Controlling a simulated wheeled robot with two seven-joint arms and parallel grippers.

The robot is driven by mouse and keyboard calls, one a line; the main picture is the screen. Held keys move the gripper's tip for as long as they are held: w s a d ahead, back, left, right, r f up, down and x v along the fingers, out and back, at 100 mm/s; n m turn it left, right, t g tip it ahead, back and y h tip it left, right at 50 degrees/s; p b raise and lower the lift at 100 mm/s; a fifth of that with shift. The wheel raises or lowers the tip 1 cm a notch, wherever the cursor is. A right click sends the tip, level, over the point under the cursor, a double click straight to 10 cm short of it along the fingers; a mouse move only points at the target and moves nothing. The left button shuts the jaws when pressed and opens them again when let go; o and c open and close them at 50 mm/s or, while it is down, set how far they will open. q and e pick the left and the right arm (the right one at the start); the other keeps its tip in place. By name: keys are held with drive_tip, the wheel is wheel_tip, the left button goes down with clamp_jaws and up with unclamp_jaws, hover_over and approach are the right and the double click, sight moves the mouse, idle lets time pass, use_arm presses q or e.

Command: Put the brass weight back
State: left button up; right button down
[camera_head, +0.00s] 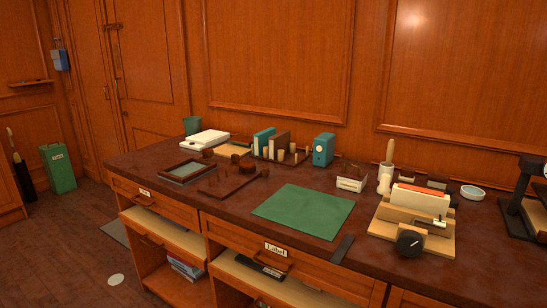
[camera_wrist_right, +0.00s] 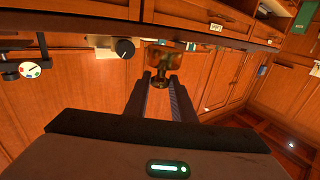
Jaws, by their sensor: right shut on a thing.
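The brass weight (camera_wrist_right: 165,64) shows in the right wrist view, a brownish metal body with a narrow knob at its near end. My right gripper (camera_wrist_right: 159,80) is shut on the knob, with one dark finger on each side. The body extends beyond the fingertips, and part of the knob is hidden between them. Neither gripper shows in the head view, and the left gripper is in no view. In the head view a low dark wooden rack (camera_head: 217,188) lies on the desk, with small brown pieces on it.
The long dark-topped desk (camera_head: 160,155) carries a green mat (camera_head: 303,211), a framed tray (camera_head: 187,171), books (camera_head: 277,142) and a teal box (camera_head: 323,149). A wooden stand with a black knob (camera_head: 409,242) is at right, with a black device (camera_head: 525,205) beyond. Shelves below are open.

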drive_tip(key=s, duration=0.2)
drive_tip(key=shift+s+a, duration=0.25)
drive_tip(key=shift+s, duration=0.1)
idle(0.9)
drive_tip(key=shift+w+a, duration=0.1)
